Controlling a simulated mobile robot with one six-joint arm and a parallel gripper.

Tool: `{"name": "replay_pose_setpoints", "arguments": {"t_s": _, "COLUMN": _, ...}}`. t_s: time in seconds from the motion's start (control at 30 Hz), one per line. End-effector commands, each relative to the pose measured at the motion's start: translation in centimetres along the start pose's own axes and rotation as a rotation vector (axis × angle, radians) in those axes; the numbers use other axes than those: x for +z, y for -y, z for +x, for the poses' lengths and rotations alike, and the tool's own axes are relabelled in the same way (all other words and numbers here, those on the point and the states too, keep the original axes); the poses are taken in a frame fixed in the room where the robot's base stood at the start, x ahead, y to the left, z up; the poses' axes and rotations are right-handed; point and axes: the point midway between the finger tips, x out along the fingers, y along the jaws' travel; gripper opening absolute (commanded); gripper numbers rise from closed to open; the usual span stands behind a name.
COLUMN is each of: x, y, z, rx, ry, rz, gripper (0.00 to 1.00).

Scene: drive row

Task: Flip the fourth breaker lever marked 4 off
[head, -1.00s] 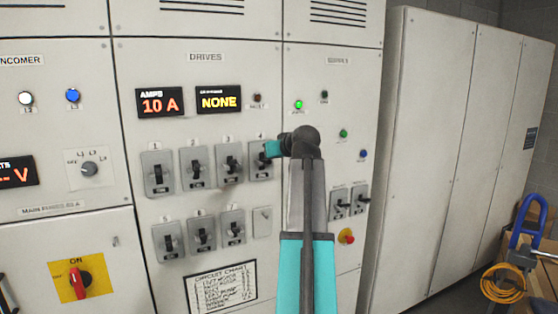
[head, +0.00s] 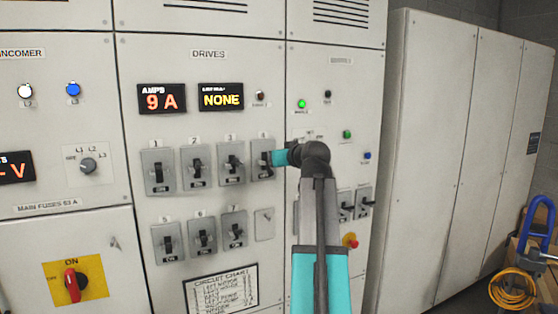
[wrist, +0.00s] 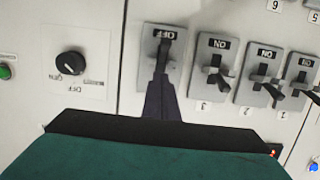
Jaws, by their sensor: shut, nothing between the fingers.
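Breaker 4 (head: 262,146) is the rightmost plate of the upper row under DRIVES in the head view. In the wrist view, which is upside down, its plate (wrist: 148,75) carries a label reading OFF, while the neighbouring plates read ON. Its dark lever (wrist: 167,35) lies toward the OFF label, which is the lower end of the plate. My gripper (head: 270,160) is shut and empty, in front of plate 4. In the wrist view its dark fingertips (wrist: 161,78) overlap the lever's end; I cannot tell whether they touch it.
Breaker 3 (head: 231,150) stands close to the left with its label ON. An amps display (head: 162,98) reads 9 A. Other small switches (head: 346,214) and a red-yellow button (head: 350,240) lie right of my arm.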

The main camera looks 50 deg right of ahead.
Motion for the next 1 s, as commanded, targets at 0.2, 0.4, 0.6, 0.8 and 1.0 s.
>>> {"name": "replay_pose_setpoints", "arguments": {"t_s": 0.2, "x": -2.1, "y": -0.1, "z": -1.3, "rx": 0.003, "ry": -0.002, "rz": 0.0, "gripper": 0.0}}
{"name": "replay_pose_setpoints", "arguments": {"t_s": 0.4, "x": -1.8, "y": -0.3, "z": -3.3, "rx": 0.007, "ry": -0.002, "rz": 0.002, "gripper": 0.0}}
{"name": "replay_pose_setpoints", "arguments": {"t_s": 0.6, "x": -0.6, "y": -0.5, "z": -5.7, "rx": 0.009, "ry": -0.002, "rz": 0.002, "gripper": 0.0}}
{"name": "replay_pose_setpoints", "arguments": {"t_s": 0.8, "x": 0.5, "y": -0.4, "z": -8.2, "rx": 0.008, "ry": -0.003, "rz": 0.002, "gripper": 0.0}}
{"name": "replay_pose_setpoints", "arguments": {"t_s": 1.0, "x": 1.4, "y": -0.4, "z": -10.2, "rx": 0.008, "ry": -0.002, "rz": 0.002, "gripper": 0.0}}
